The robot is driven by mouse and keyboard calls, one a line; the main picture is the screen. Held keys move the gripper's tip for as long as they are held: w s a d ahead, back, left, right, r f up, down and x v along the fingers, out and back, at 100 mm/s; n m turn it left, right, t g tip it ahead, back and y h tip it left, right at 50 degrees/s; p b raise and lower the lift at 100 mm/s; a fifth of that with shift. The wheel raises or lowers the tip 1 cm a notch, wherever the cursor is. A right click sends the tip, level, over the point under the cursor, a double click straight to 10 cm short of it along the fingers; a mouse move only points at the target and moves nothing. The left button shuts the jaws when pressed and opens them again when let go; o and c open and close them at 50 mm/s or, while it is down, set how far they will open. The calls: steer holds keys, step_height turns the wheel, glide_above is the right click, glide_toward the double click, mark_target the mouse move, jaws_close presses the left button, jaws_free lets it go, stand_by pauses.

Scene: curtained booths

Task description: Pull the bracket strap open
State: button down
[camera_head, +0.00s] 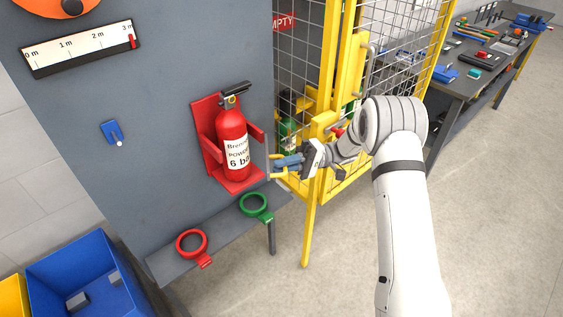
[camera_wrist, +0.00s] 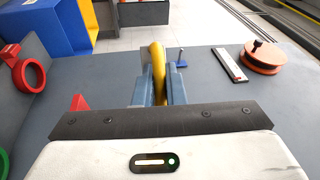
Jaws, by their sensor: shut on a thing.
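A red fire extinguisher (camera_head: 233,145) with a white label stands upright in a red wall bracket (camera_head: 208,150) in the head view. No strap shows across its front. My gripper (camera_head: 280,162) is to the right of the bracket, its blue fingers pointing left towards the panel. In the wrist view my gripper (camera_wrist: 158,88) is shut on a yellow piece (camera_wrist: 158,58), which seems to be the bracket strap. Thin yellow and grey parts show at the fingertips in the head view; how they join the bracket is unclear. A red corner (camera_wrist: 80,103) shows in the wrist view.
A yellow mesh cage (camera_head: 330,90) stands close behind my gripper. Red (camera_head: 191,244) and green (camera_head: 256,206) rings sit below the bracket. A blue bin (camera_head: 85,275) is at lower left. A cluttered workbench (camera_head: 465,75) is at upper right; the floor beside it is clear.

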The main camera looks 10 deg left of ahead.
steer(key=c, duration=1.9)
jaws_free()
steer(key=o, duration=0.4)
